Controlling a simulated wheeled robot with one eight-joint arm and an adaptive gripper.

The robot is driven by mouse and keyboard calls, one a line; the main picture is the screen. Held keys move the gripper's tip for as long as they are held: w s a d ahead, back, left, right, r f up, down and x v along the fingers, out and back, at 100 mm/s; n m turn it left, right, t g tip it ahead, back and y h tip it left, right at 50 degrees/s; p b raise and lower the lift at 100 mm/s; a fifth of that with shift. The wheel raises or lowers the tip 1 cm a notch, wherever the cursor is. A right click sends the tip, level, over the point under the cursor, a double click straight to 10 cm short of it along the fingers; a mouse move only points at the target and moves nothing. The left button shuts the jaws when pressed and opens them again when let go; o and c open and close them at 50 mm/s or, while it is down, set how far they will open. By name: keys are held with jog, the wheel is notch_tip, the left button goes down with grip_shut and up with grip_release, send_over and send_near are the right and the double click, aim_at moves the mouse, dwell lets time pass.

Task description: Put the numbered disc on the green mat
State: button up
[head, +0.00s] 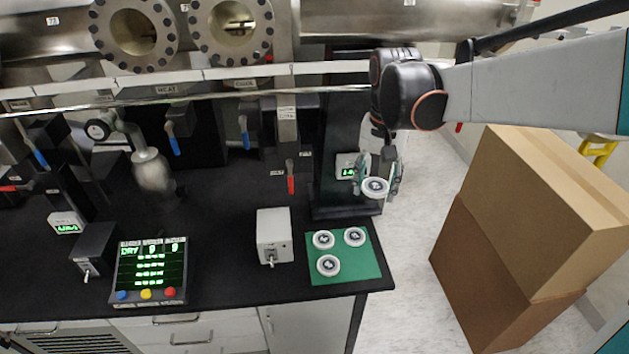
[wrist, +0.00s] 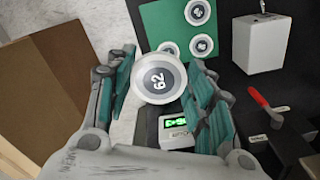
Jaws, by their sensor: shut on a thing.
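My gripper (head: 379,180) is shut on a white-rimmed disc (head: 376,187) with a dark centre. In the wrist view the disc (wrist: 159,78) shows the number 62 between my gripper's two green-padded fingers (wrist: 160,95). The green mat (head: 345,268) lies on the black bench near its front right corner. It also shows in the wrist view (wrist: 163,22). Several similar discs lie on the mat, among them one at its front left (head: 328,265). In the head view the held disc is above and behind the mat, apart from it.
A small display box (head: 346,166) stands behind the held disc. A grey switch box (head: 273,236) stands left of the mat. A control panel with a lit screen (head: 150,270) is farther left. Stacked cardboard boxes (head: 520,230) stand on the floor at right. The mat's front right part is bare.

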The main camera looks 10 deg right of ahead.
jog(key=b, duration=0.5)
send_over(365, 261)
notch_tip(365, 261, down, 20)
jog(key=shift+r, duration=0.1)
jog(key=shift+f+b, duration=0.7)
jog(key=shift+f, duration=1.5)
jog(key=shift+f, duration=0.1)
jog(key=o, duration=0.8)
jog(key=shift+c, duration=0.2)
jog(key=o, duration=0.4)
